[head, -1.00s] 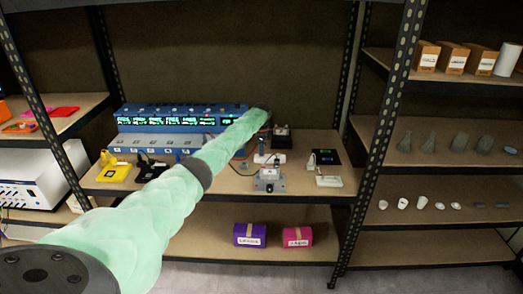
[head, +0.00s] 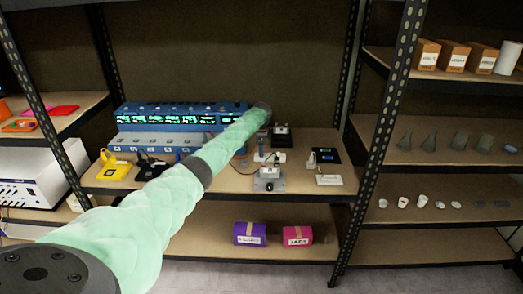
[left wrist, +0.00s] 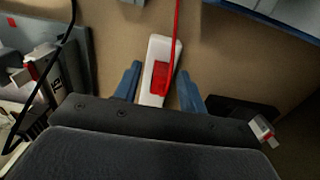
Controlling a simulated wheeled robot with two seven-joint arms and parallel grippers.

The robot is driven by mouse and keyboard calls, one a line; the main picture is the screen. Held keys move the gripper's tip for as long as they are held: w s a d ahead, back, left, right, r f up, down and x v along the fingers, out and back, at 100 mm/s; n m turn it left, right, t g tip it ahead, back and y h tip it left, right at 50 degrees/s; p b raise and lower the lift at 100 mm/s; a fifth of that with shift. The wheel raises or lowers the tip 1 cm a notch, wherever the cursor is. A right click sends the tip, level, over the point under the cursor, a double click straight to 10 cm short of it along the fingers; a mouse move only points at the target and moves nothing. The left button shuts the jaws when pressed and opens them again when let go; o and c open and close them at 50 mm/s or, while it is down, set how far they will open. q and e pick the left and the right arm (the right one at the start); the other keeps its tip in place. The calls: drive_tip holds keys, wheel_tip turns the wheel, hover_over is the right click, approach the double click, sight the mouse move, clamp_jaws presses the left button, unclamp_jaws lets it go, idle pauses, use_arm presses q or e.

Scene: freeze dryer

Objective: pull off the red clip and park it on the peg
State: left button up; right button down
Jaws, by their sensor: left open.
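In the left wrist view a red clip (left wrist: 160,78) with a red lead rising from it sits on a narrow white block (left wrist: 158,47). My left gripper (left wrist: 159,73) is open, its two blue fingers on either side of the white block and clip, apart from them. In the head view my left gripper (head: 262,142) hangs down over the middle of the shelf, just above a white base (head: 268,157). The clip is too small or hidden to make out there. I cannot tell which thing is the peg. My right gripper is not in view.
A grey metal box (head: 269,180) stands in front of the gripper. A dark panel (head: 325,156) and a white block (head: 329,180) lie to the right. A long blue instrument (head: 165,118) stands behind, and a yellow device (head: 114,171) at left. A black cable (left wrist: 52,75) runs nearby.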

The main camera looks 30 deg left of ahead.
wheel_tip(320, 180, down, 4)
use_arm(q)
drive_tip(key=shift+r, duration=0.7)
drive_tip(key=shift+r+b, duration=0.95)
drive_tip(key=shift+r, duration=2.25)
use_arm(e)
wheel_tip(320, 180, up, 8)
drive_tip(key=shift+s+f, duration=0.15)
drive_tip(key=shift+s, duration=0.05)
